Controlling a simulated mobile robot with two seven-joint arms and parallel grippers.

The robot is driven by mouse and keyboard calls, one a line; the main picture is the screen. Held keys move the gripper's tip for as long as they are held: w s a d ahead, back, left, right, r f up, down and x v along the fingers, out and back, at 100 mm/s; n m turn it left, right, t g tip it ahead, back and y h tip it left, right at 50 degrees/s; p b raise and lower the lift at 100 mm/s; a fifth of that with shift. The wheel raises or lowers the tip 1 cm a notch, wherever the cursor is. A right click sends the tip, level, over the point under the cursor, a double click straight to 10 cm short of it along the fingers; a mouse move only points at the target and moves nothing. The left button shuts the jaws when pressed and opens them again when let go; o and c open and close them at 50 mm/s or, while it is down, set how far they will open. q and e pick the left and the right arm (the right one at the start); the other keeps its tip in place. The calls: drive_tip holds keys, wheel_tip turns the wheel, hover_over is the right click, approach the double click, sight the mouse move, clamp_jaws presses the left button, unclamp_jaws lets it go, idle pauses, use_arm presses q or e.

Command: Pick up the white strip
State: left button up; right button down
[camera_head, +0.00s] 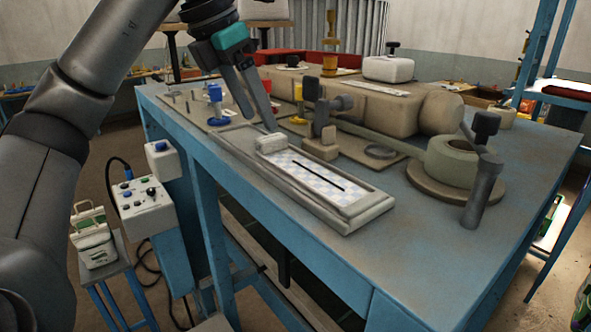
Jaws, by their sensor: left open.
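A thin pale strip (384,89) lies flat on top of a long tan sack (375,110) towards the back of the blue table. A pale checkered strip (322,180) with a dark slot lies in a long tray (352,218) at the table's front edge. I cannot tell for sure which is the white strip. My left gripper (259,122) is open and points down just above a small whitish block (271,144) on the tray's far end. Whether the fingertips touch the block is unclear. My right gripper is not in view.
Dark clamps (322,115) and a round green-grey ring (452,160) stand to the right. A control box (145,205) is at the table's left side. The table's front right top (420,250) is clear.

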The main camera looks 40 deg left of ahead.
sight(270, 137)
use_arm(q)
drive_tip(key=x, duration=0.4)
drive_tip(key=shift+w+d+f, duration=0.2)
drive_tip(key=shift+w+f, duration=0.05)
drive_tip(key=shift+f, duration=0.05)
clamp_jaws()
idle(0.3)
